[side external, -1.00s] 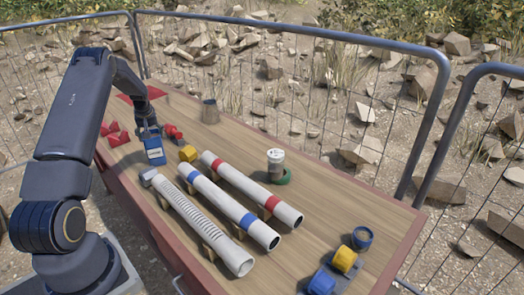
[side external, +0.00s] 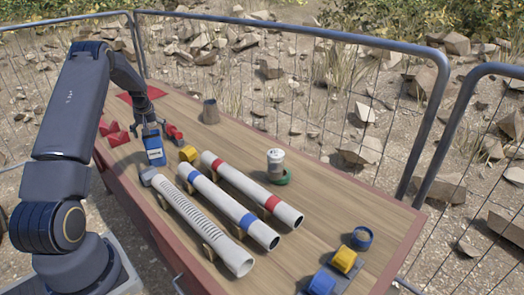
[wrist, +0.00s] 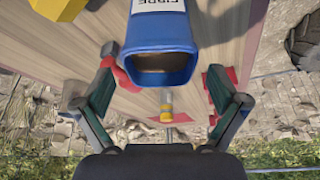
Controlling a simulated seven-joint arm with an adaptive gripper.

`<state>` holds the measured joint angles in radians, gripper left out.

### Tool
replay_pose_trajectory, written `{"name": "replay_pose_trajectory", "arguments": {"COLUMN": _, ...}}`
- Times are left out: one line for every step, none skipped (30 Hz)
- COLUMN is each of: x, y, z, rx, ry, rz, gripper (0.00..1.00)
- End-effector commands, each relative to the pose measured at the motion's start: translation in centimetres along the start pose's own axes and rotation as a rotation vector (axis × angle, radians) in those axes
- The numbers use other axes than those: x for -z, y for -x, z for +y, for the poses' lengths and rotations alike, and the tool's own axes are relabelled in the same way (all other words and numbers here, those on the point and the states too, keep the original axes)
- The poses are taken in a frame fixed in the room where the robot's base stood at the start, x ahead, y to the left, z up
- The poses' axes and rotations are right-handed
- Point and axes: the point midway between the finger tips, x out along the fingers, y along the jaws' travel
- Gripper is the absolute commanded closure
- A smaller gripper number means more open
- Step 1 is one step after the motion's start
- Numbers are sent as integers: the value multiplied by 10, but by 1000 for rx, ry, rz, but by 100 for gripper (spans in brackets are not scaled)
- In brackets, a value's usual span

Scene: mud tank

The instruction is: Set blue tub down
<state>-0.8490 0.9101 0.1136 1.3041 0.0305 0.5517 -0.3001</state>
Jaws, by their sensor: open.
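The blue tub (side external: 154,150), with a white label, stands upright on the wooden table near its left end. In the wrist view the blue tub (wrist: 160,32) shows its open rim and part of a label reading "FIBRE". My gripper (side external: 151,122) is just behind and above the tub in the side view. In the wrist view my gripper (wrist: 162,78) has its two fingers spread wide, one on each side of the tub's near end, with gaps between fingers and tub. Nothing is held. The tub's base is hard to see.
Red pieces (side external: 116,137) lie left of the tub, and a red fitting (side external: 174,133) lies close on its right. A yellow block (side external: 188,154) and several pipes (side external: 228,202) lie in front. A grey cone (side external: 210,111) stands behind.

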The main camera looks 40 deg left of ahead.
Motion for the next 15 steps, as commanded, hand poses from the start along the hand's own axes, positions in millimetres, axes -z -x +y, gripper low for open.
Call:
{"name": "replay_pose_trajectory", "arguments": {"x": 1, "y": 13, "z": 1, "rx": -1, "ry": 0, "rz": 4, "gripper": 4}}
{"name": "replay_pose_trajectory", "arguments": {"x": 1, "y": 20, "z": 0, "rx": -1, "ry": 0, "rz": 4, "gripper": 4}}
{"name": "replay_pose_trajectory", "arguments": {"x": 1, "y": 29, "z": 0, "rx": -1, "ry": 0, "rz": 4, "gripper": 4}}
{"name": "replay_pose_trajectory", "arguments": {"x": 1, "y": 37, "z": 0, "rx": -1, "ry": 0, "rz": 4, "gripper": 4}}
{"name": "replay_pose_trajectory", "arguments": {"x": 1, "y": 43, "z": 0, "rx": -1, "ry": 0, "rz": 3, "gripper": 4}}
{"name": "replay_pose_trajectory", "arguments": {"x": 1, "y": 52, "z": 0, "rx": -2, "ry": 0, "rz": 4, "gripper": 4}}
{"name": "replay_pose_trajectory", "arguments": {"x": 1, "y": 59, "z": 1, "rx": -2, "ry": 0, "rz": 4, "gripper": 4}}
{"name": "replay_pose_trajectory", "arguments": {"x": 0, "y": 65, "z": 1, "rx": -1, "ry": -1, "rz": 3, "gripper": 4}}
{"name": "replay_pose_trajectory", "arguments": {"x": 1, "y": 73, "z": 1, "rx": -2, "ry": -1, "rz": 4, "gripper": 4}}
{"name": "replay_pose_trajectory", "arguments": {"x": 0, "y": 78, "z": 0, "rx": -1, "ry": 0, "rz": 3, "gripper": 4}}
{"name": "replay_pose_trajectory", "arguments": {"x": 0, "y": 83, "z": 0, "rx": -1, "ry": 0, "rz": 3, "gripper": 4}}
{"name": "replay_pose_trajectory", "arguments": {"x": 0, "y": 88, "z": 0, "rx": 0, "ry": 0, "rz": 2, "gripper": 4}}
{"name": "replay_pose_trajectory", "arguments": {"x": 0, "y": 92, "z": 0, "rx": 0, "ry": 0, "rz": 2, "gripper": 4}}
{"name": "replay_pose_trajectory", "arguments": {"x": 0, "y": 95, "z": 0, "rx": 0, "ry": 0, "rz": 2, "gripper": 4}}
{"name": "replay_pose_trajectory", "arguments": {"x": 0, "y": 98, "z": 0, "rx": -1, "ry": -1, "rz": 2, "gripper": 4}}
